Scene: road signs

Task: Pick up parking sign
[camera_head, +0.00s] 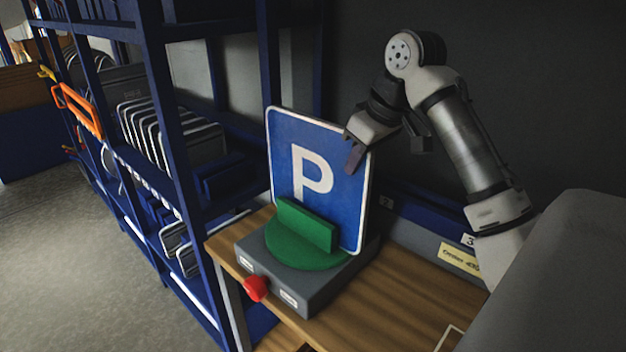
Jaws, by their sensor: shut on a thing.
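The parking sign (345,200) is a blue rectangular plate with a white P and a white rim. It stands upright, leaning slightly, behind a green block on a green round plate (290,248) on top of a grey box. My gripper (362,150) is at the sign's upper right edge, with one finger in front of the blue face. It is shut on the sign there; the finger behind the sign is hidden. The sign's lower edge is hidden by the green block, so I cannot tell whether it touches the plate.
The grey box (290,290) has a red knob (256,288) and stands on a wooden table (405,305). A blue shelf rack (180,130) with several stacked signs stands close on the left. A dark wall is behind. The floor (60,260) at the left is clear.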

